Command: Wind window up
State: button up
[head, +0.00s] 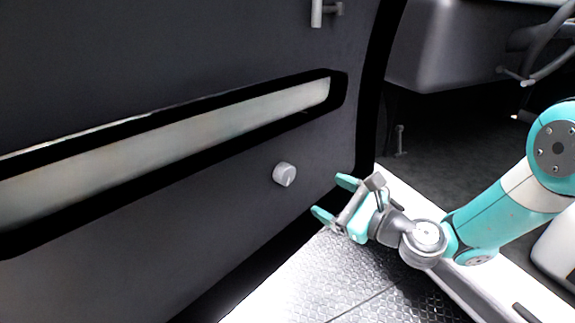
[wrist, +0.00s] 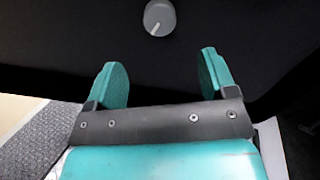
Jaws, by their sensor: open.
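A round light-grey knob (head: 284,174) sticks out from the dark inner door panel (head: 225,200), below the long pale strip. My gripper (head: 334,198) is open and empty, to the right of the knob and slightly lower in the head view, with its teal fingers pointing toward the door. In the wrist view the knob (wrist: 159,17) is ahead of the fingers, between their lines and apart from them. My gripper (wrist: 164,75) shows both fingers spread wide there. No window glass can be made out for certain.
A pale strip (head: 180,145) framed in black runs along the door. A metal handle (head: 325,10) is at the top. The vehicle's steering wheel (head: 545,50) and dark dashboard are at upper right. A patterned metal sill (head: 330,270) lies below my arm.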

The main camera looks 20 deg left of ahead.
aim_at(289, 176)
jog(key=b+x, duration=0.1)
jog(key=x, duration=1.1)
jog(key=shift+a+f+b, duration=0.15)
jog(key=shift+a+b, duration=0.1)
jog(key=shift+b, duration=0.05)
jog(key=shift+c, duration=0.2)
jog(key=c, duration=0.9)
